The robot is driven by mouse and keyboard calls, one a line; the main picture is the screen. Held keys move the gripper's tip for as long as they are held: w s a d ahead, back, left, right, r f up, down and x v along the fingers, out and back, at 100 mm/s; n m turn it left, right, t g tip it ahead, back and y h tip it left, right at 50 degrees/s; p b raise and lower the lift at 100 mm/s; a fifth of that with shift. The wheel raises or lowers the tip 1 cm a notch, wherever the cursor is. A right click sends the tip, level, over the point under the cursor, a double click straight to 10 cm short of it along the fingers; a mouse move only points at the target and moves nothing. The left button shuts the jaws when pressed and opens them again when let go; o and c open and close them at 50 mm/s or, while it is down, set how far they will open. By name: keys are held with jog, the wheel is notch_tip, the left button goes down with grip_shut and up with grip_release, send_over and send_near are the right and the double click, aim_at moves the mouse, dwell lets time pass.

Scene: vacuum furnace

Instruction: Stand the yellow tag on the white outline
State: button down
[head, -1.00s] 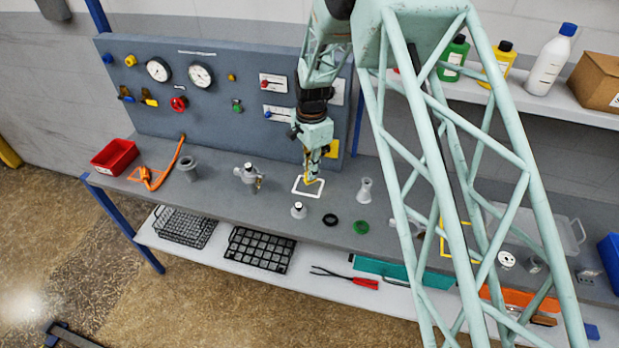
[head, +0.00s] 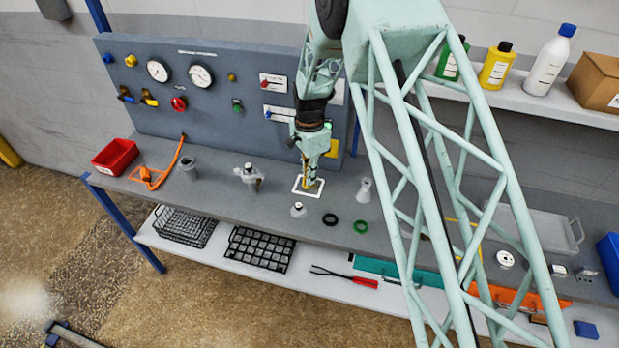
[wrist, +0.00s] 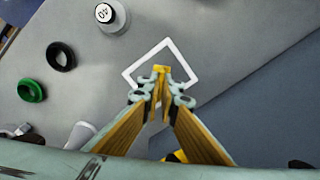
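The white outline (head: 307,195) is a square on the grey bench top; in the wrist view its frame (wrist: 183,56) shows as a diamond beyond my fingertips. The yellow tag (wrist: 160,69) is between my fingertips, only its end showing, and appears over the inside of the outline. My gripper (wrist: 161,90) is closed on it, pointing down. In the head view my gripper (head: 308,181) is low over the outline, and the tag is mostly hidden by the fingers. I cannot tell whether the tag touches the bench.
A small white-topped piece (head: 298,210), a black ring (head: 330,220) and a green ring (head: 361,227) lie in front of the outline. A pale flask (head: 364,190) stands to its right, a metal fitting (head: 249,177) to its left. The gauge panel (head: 225,100) rises behind.

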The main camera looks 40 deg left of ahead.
jog(key=shift+f, duration=0.15)
jog(key=c, duration=2.9)
grip_release()
jog(key=shift+r, duration=6.15)
jog(key=shift+d, duration=0.1)
